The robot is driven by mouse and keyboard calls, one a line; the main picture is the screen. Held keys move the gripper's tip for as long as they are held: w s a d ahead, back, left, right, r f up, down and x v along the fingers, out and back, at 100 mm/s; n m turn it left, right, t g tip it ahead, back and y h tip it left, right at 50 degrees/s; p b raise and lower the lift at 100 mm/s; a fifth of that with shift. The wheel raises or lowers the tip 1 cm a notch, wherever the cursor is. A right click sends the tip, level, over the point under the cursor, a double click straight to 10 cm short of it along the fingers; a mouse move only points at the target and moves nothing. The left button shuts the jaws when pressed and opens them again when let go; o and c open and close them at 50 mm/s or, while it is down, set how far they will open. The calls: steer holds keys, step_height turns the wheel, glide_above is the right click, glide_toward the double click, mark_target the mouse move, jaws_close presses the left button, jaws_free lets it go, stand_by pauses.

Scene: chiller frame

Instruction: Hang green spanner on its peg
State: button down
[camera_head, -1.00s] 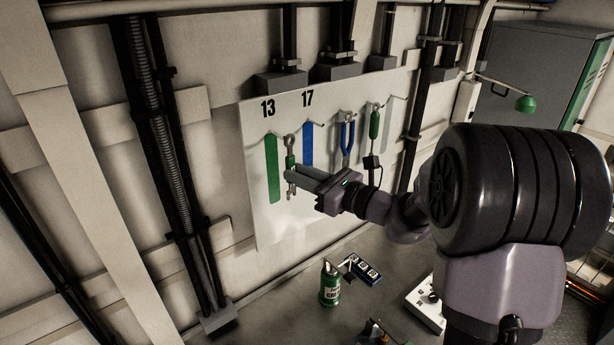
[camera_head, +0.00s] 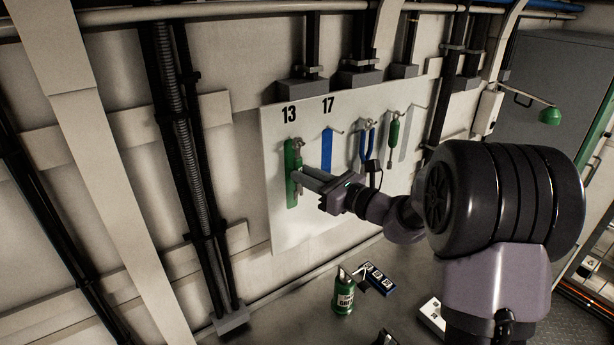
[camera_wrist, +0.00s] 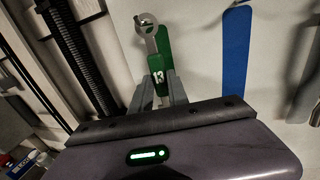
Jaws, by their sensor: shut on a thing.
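The green spanner (camera_head: 299,172) has a metal ring end at its top and hangs upright in my gripper (camera_head: 304,178). In the wrist view the spanner (camera_wrist: 157,62) shows a white 13 on its green handle, held between the two fingers (camera_wrist: 160,92). It stands in front of the green strip (camera_head: 291,196) under the number 13 on the white board. The strip also shows behind it in the wrist view (camera_wrist: 138,104). The ring end is at the height of the peg at the strip's top; I cannot tell whether the peg is through the ring.
The blue strip (camera_head: 326,150) under 17 is bare, close on the right. Blue-handled pliers (camera_head: 366,142) and a green-handled tool (camera_head: 394,132) hang further right on the white board (camera_head: 300,232). A green canister (camera_head: 344,296) and a blue box (camera_head: 378,278) are below.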

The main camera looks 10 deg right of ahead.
steer(key=c, duration=1.2)
jaws_free()
steer(key=b+v, duration=0.2)
steer(key=v, duration=1.5)
steer(key=shift+s+d, duration=0.15)
steer(key=shift+d, duration=0.05)
